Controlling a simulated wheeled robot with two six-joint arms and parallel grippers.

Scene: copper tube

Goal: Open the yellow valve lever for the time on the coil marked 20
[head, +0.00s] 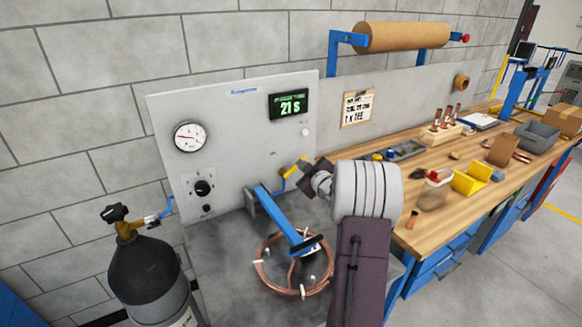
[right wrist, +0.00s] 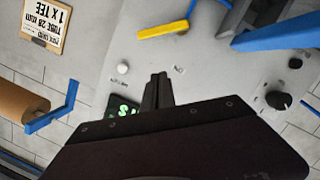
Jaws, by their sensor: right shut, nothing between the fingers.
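The yellow valve lever (head: 291,169) is on the upright grey panel (head: 235,150), right of its middle. In the right wrist view the lever (right wrist: 163,30) lies above my right gripper's fingertips, with a visible gap. My right gripper (head: 309,180) is close to the lever in the head view; its fingers (right wrist: 158,76) are together and empty. A copper coil (head: 265,284) sits below the panel under a blue arm (head: 285,218); I cannot read a 20 on it. The green display (head: 289,104) reads 21 S. My left gripper is out of view.
A round gauge (head: 190,137) and a black knob (head: 203,188) are on the panel's left. A dark gas cylinder (head: 148,275) stands at the lower left.

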